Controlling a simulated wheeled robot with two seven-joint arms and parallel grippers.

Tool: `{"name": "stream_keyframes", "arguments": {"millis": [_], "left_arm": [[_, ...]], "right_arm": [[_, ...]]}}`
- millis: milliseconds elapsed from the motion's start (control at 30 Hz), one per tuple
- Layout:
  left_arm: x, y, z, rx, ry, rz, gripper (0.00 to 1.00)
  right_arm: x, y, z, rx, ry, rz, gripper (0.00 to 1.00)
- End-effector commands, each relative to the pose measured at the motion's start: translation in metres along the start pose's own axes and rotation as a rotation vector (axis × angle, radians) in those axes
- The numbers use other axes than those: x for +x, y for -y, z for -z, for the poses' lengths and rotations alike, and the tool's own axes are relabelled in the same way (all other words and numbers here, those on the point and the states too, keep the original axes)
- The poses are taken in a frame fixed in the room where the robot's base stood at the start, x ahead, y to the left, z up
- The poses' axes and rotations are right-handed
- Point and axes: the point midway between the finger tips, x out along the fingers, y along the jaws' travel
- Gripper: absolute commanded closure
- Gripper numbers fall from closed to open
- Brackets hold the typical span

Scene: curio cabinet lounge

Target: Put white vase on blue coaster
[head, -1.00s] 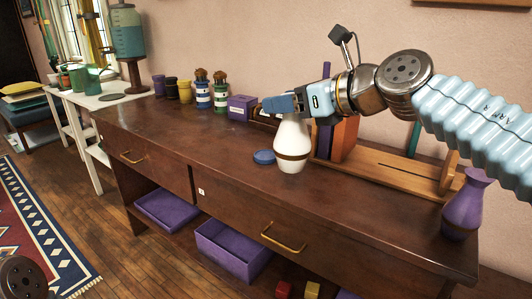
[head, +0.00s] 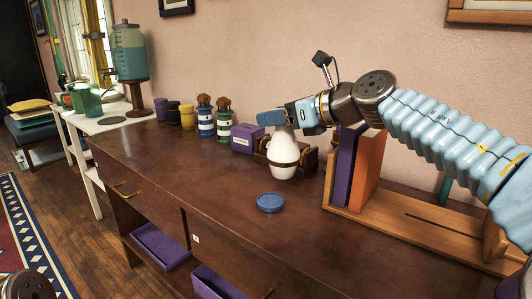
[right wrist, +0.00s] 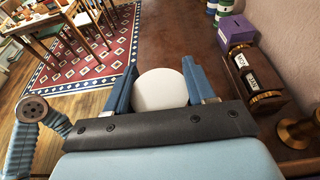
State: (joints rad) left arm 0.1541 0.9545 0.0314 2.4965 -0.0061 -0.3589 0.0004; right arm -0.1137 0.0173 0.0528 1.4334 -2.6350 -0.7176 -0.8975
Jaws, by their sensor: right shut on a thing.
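The white vase (head: 284,152), with a brown band near its base, is in the grip of my right gripper (head: 280,120). In the right wrist view its rounded white body (right wrist: 160,90) shows between the two blue fingers of the gripper (right wrist: 159,84). The blue coaster (head: 270,203) lies flat and bare on the brown desk, nearer to me than the vase. The vase's base shows above and slightly right of the coaster and seems raised off the desk. How high is hard to tell. My left gripper is not in view.
A wooden holder (head: 410,225) with purple and orange books stands at right. Behind the vase are a purple box (head: 247,139) and a small wooden rack (head: 264,154). Several jars and cups line the desk's back left. The desk around the coaster is clear.

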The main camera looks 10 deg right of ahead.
Motion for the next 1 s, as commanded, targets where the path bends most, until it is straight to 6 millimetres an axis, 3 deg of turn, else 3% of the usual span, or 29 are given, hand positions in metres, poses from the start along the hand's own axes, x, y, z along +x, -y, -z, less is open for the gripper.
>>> {"name": "stream_keyframes", "arguments": {"millis": [33,200,500,667,1000], "left_arm": [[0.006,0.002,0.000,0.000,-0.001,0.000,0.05],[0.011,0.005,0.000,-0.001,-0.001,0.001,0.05],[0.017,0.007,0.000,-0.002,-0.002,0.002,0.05],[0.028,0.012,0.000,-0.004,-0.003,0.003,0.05],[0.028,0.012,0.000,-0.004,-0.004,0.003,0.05]], "right_arm": [[0.014,0.003,0.012,0.003,-0.002,-0.002,1.00],[0.042,0.010,0.030,0.001,0.001,0.000,1.00],[0.065,0.015,0.048,0.001,0.000,0.000,1.00],[0.071,0.014,0.072,0.001,0.001,0.001,1.00],[0.071,0.014,0.074,0.000,0.002,0.000,1.00]]}}
